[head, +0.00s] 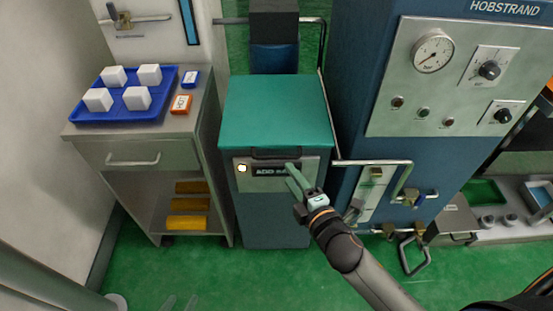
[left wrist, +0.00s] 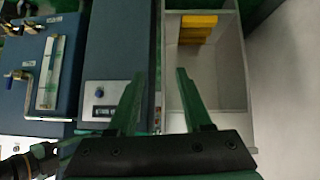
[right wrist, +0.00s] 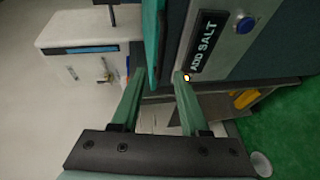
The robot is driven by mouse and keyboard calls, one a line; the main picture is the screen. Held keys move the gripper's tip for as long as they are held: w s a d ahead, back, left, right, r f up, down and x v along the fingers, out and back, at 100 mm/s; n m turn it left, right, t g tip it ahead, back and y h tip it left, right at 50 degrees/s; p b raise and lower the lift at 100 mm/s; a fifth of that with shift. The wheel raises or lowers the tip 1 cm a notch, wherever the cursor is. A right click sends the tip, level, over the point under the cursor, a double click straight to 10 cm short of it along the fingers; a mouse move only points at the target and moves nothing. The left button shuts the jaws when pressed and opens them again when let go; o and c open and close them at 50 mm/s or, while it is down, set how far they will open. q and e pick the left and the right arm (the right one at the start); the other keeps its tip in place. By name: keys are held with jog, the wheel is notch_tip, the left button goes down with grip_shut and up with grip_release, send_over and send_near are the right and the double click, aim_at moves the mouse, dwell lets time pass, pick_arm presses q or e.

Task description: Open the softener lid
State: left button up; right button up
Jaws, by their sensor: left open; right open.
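The softener is a dark blue cabinet (head: 275,220) with a closed, flat teal lid (head: 275,110). A dark handle (head: 283,153) sits at the lid's front edge, above a display reading ADD SALT (right wrist: 202,40). My right gripper (head: 292,174) is open in front of the panel, just below the handle. In the right wrist view, the lid's edge (right wrist: 152,45) shows just beyond and between the open fingers (right wrist: 157,88); contact cannot be told. My left gripper (head: 178,303) is low at the bottom of the head view. It is open and empty in the left wrist view (left wrist: 155,85).
Left of the softener stands a grey cart (head: 140,155) with a blue tray (head: 125,115) of white blocks and yellow blocks on its lower shelf. On the right is a blue machine (head: 350,80) with a gauge and protruding metal handles. Green floor is clear in front.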

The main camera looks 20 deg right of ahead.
aim_at(278, 159)
jog(key=x, duration=0.5)
jog(key=shift+b, duration=0.35)
pick_arm(q)
jog(key=w+r+t, duration=0.2)
jog(key=r, duration=0.1)
jog(key=w+r, duration=0.1)
jog(key=w, duration=0.1)
jog(key=shift+a+r+t+b, duration=0.2)
jog(key=shift+a+t+b, duration=0.1)
jog(key=shift+t+b, duration=0.1)
pick_arm(e)
jog(key=x, duration=0.4)
jog(key=shift+f, duration=0.1)
jog(key=shift+c, duration=0.4)
grip_shut()
pick_arm(q)
jog(key=shift+s+f, duration=0.1)
